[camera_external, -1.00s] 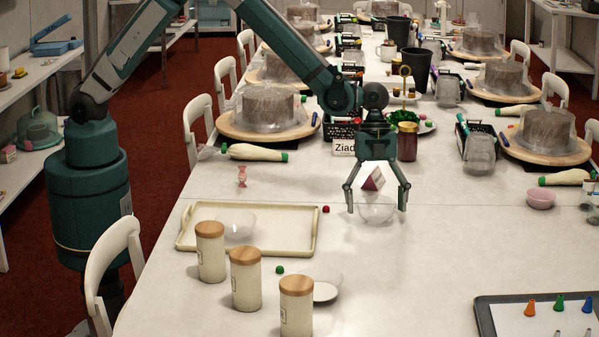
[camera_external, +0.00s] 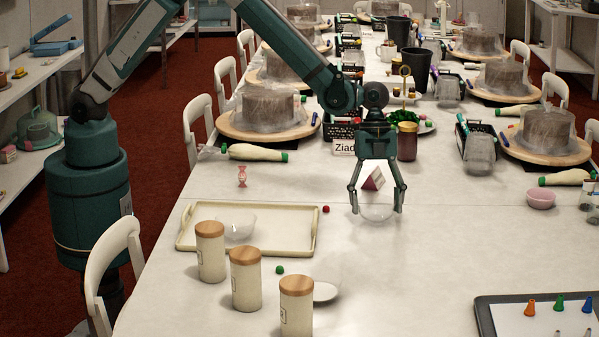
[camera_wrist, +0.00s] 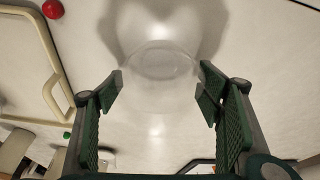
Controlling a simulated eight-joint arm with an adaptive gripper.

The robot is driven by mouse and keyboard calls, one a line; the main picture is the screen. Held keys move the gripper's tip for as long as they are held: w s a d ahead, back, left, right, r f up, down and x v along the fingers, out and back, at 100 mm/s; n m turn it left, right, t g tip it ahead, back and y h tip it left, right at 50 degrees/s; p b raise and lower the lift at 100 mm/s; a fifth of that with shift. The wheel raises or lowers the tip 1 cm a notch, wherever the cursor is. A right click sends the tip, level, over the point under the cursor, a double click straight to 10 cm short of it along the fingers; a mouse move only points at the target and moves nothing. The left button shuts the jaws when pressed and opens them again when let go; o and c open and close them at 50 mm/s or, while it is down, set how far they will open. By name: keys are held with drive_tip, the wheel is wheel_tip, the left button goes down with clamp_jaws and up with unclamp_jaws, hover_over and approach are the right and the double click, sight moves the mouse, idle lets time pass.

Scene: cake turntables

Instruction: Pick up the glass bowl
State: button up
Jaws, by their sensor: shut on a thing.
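A clear glass bowl (camera_external: 378,212) is between the fingertips of my gripper (camera_external: 377,208), over the open white table. In the wrist view my gripper (camera_wrist: 161,84) has one finger on each side of the glass bowl (camera_wrist: 160,66), shut on its sides. The bowl looks upright, and its clear edges are faint. I cannot tell whether it touches the table. Another glass bowl (camera_external: 238,228) sits on the cream tray (camera_external: 310,233) at the left.
Several wooden-lidded canisters (camera_external: 246,279) stand in front of the tray. A red ball (camera_external: 326,209) and a green ball (camera_external: 280,270) lie nearby.

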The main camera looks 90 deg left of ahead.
wheel_tip(320, 180, up, 10)
drive_tip(key=p, duration=0.1)
drive_tip(key=shift+p, duration=0.4)
drive_tip(key=shift+f, duration=0.15)
idle(0.5)
drive_tip(key=m, duration=0.2)
hover_over(262, 223)
drive_tip(key=a, duration=0.1)
drive_tip(key=shift+a+r+g, duration=0.15)
drive_tip(key=shift+r+g, duration=0.15)
drive_tip(key=shift+r, duration=0.15)
drive_tip(key=shift+f+b, duration=0.95)
drive_tip(key=shift+f, duration=2.15)
drive_tip(key=shift+f, duration=0.1)
drive_tip(key=shift+f+b, duration=0.5)
drive_tip(key=shift+f, duration=1.3)
